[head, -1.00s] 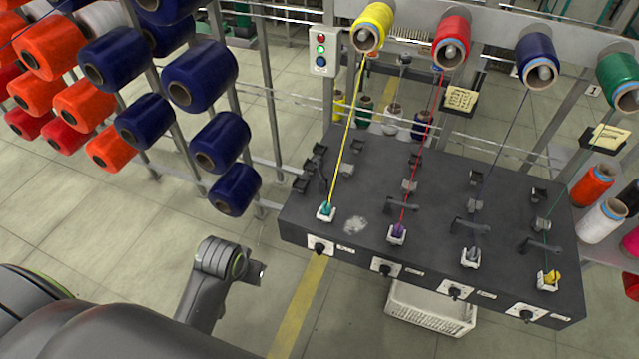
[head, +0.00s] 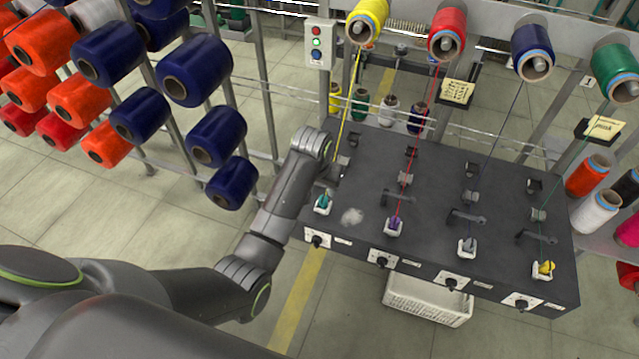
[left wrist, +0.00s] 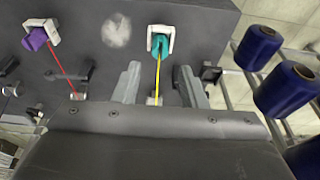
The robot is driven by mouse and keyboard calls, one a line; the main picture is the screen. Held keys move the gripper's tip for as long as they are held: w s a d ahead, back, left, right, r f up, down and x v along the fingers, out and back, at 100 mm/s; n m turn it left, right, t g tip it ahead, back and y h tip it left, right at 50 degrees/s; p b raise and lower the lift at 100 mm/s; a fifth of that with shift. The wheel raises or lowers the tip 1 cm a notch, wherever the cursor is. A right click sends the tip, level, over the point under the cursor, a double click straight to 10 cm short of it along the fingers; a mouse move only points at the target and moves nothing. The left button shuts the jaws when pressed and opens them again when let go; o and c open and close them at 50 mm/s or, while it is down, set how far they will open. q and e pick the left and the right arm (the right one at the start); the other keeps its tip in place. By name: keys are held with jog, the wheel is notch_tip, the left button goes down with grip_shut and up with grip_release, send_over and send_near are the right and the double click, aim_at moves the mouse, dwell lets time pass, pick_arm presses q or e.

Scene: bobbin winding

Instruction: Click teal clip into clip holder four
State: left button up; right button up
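The teal clip (head: 323,201) sits at a white holder (head: 322,209) at the left end of the dark bench. Yellow thread runs from the clip up to the yellow spool (head: 367,21). The left wrist view shows the teal clip (left wrist: 159,46) in the white holder (left wrist: 171,31); I cannot tell if it is fully seated. My left gripper (head: 327,180) is just behind the clip. In the left wrist view its fingers (left wrist: 159,86) are apart, with the yellow thread between them and the clip beyond their tips. My right gripper is not in view.
Other holders on the bench (head: 365,232) carry a purple clip (head: 395,223), a grey clip (head: 467,243) and a yellow clip (head: 545,267). Dark thread guides stand behind them. A white crate (head: 427,307) is below.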

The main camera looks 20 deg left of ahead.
aim_at(323, 199)
pick_arm(q)
jog(key=b+x, duration=0.1)
jog(key=x, duration=0.5)
jog(key=shift+f+b, duration=0.3)
jog(key=shift+b, duration=0.05)
jog(key=shift+w+f+b, duration=0.2)
jog(key=shift+f+b, duration=0.1)
jog(key=shift+f, duration=0.3)
jog(key=shift+c, duration=0.5)
jog(key=shift+r, duration=0.1)
grip_shut()
notch_tip(323, 199, up, 2)
jog(key=p, duration=0.2)
jog(key=shift+r+p, duration=0.2)
jog(key=shift+p, duration=0.1)
jog(key=shift+r, duration=1)
